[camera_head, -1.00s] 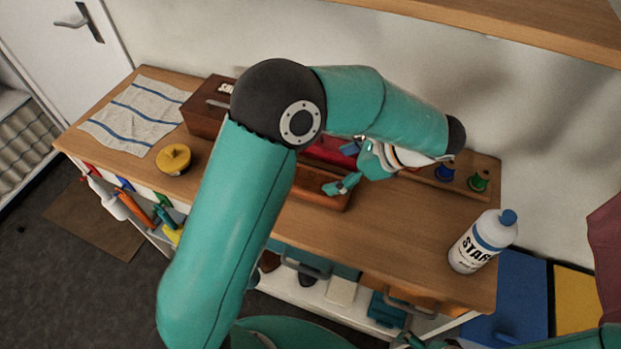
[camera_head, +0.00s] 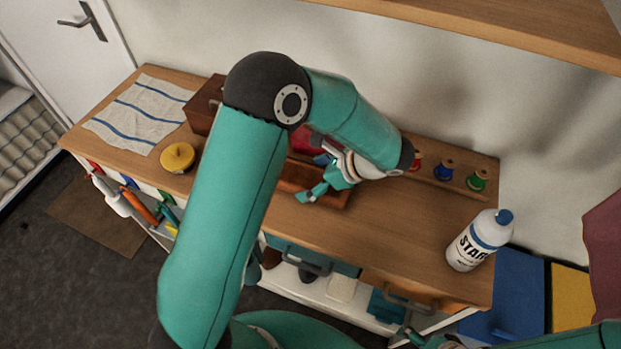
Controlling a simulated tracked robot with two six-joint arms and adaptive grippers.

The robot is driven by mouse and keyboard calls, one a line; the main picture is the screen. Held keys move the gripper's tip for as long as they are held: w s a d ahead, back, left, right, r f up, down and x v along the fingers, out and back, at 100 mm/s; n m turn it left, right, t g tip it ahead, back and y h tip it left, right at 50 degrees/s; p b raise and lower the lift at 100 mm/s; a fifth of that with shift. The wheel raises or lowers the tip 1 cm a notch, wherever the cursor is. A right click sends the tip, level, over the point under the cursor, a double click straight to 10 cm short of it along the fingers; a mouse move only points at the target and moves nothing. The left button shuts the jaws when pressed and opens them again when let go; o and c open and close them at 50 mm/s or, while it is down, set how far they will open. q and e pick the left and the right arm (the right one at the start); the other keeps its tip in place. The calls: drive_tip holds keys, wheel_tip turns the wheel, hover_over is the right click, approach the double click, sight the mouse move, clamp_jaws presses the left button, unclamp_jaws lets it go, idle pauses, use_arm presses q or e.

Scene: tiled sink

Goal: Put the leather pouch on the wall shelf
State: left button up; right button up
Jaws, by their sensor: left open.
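The wall shelf (camera_head: 500,28) is a wooden board on the wall, running across the top right. My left gripper (camera_head: 314,186) is open, low over the back middle of the wooden worktop. Below and around it is a brown-orange, tray-like thing (camera_head: 340,200) with something red (camera_head: 303,141) and something blue behind it. My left arm and gripper hide much of this spot. I cannot make out the leather pouch for sure. Teal parts at the bottom edge look like my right gripper (camera_head: 412,336), mostly cut off.
A starch bottle (camera_head: 478,241) stands at the worktop's right front. Thread spools (camera_head: 444,169) stand in a rack at the back right. A striped cloth (camera_head: 138,115), a yellow round tin (camera_head: 178,157) and a brown box (camera_head: 203,106) are on the left. The right middle is clear.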

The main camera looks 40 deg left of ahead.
use_arm(q)
drive_tip(key=c, duration=1)
drive_tip(key=shift+c, duration=1)
drive_tip(key=shift+r, duration=0.1)
